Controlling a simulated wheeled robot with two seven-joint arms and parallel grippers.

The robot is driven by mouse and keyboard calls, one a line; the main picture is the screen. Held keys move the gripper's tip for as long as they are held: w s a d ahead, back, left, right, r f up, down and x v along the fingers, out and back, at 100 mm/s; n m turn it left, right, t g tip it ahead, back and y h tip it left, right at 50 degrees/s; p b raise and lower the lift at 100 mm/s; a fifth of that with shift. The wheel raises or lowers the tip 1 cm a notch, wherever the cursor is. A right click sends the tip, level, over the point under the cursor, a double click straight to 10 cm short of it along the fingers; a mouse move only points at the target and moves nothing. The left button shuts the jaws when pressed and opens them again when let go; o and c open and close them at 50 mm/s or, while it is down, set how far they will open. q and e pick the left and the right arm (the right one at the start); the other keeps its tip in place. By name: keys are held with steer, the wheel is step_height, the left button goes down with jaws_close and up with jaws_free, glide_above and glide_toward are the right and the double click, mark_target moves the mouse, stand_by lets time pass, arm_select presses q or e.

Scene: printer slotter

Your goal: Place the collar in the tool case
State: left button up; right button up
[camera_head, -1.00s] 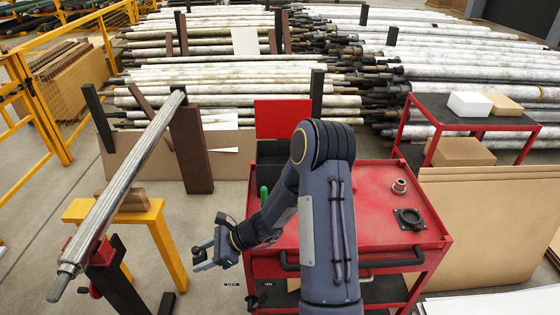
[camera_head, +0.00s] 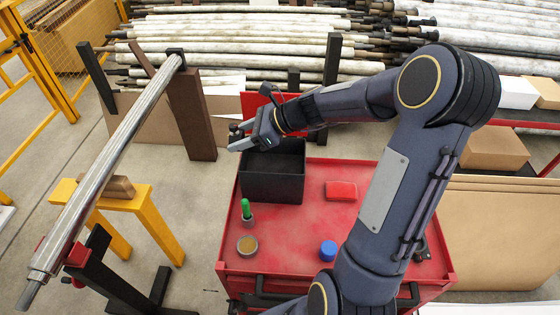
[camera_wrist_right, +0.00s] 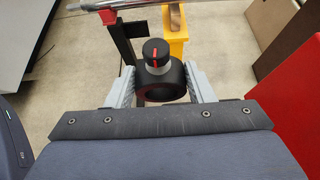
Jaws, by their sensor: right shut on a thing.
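The collar (camera_wrist_right: 176,78) is a black ring with a black knob on top that has a red mark. My right gripper (camera_wrist_right: 162,84) is shut on it, one grey finger on each side. In the head view my right gripper (camera_head: 240,138) is in the air, just left of and above the black open-topped tool case (camera_head: 272,186). The collar is small and dark there. The case stands at the back left of the red cart, with a red panel (camera_head: 256,103) behind it, like a raised lid. The case's inside is dark. My left gripper is not in view.
The red cart top (camera_head: 295,235) carries a green-capped bottle (camera_head: 246,209), a round tin (camera_head: 247,245), a blue cap (camera_head: 328,250) and a red box (camera_head: 341,191). A long metal shaft (camera_head: 110,165) on stands is at left. My right arm hides the cart's right side.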

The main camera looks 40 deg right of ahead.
steer(key=shift+d, duration=0.3)
steer(key=s+d+f+p, duration=0.1)
steer(key=d+f, duration=0.3)
steer(key=d+f+p, duration=0.1)
steer(key=d+f, duration=0.3)
steer(key=s+d+f+p, duration=0.1)
steer(key=d+f, duration=0.4)
steer(key=shift+s+d, duration=0.1)
steer(key=shift+s, duration=0.25)
steer(key=shift+r, duration=0.1)
steer(key=shift+f+b, duration=0.4)
steer(key=shift+f, duration=0.25)
steer(key=o, duration=1)
